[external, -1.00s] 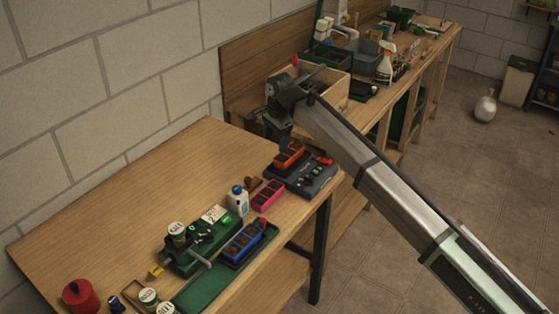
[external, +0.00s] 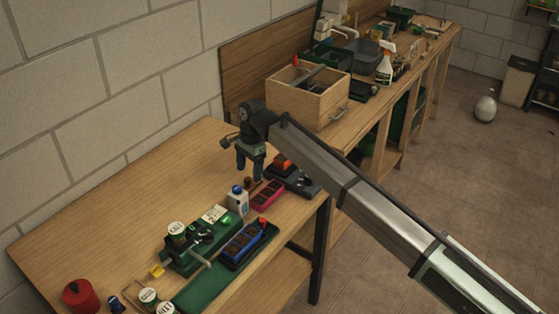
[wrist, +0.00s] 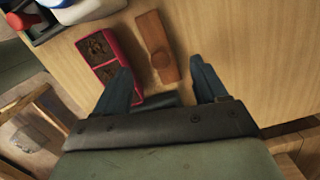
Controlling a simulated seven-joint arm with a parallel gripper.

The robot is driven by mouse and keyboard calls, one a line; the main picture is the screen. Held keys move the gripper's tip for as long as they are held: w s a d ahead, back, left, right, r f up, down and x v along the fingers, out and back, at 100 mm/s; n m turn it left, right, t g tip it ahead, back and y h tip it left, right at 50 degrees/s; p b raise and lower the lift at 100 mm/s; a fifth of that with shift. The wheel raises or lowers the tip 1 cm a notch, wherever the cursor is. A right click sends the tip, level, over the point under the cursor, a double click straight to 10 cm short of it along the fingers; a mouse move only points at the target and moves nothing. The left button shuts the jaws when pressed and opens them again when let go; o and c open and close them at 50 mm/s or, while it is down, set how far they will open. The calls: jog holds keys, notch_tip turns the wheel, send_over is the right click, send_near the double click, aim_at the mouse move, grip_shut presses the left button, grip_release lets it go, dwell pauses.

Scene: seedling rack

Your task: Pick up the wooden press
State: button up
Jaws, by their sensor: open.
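The wooden press (wrist: 152,30) is a reddish-brown block with a round knob, lying on the wooden bench. In the wrist view it is ahead of my gripper (wrist: 161,75), roughly between the fingertips, with its knob end nearest. My gripper is open and empty. In the external view my gripper (external: 250,173) points down over the bench, and the press is small and partly hidden behind the bottle and fingers.
A pink tray of soil (wrist: 98,47) lies close beside the press. A white bottle (external: 238,201) stands just in front. A grey device (external: 302,184) with an orange tray is to the right. A green stand (external: 187,260) and blue tray are nearer. The bench's left-rear area is clear.

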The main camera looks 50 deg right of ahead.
aim_at(248, 178)
jog(key=shift+a+f, duration=0.2)
jog(key=shift+f, duration=1.15)
jog(key=shift+a+f, duration=0.2)
jog(key=shift+f, duration=1.15)
jog(key=shift+c, duration=0.3)
grip_shut()
notch_tip(248, 178, up, 10)
jog(key=c, duration=0.7)
grip_release()
jog(key=c, duration=0.4)
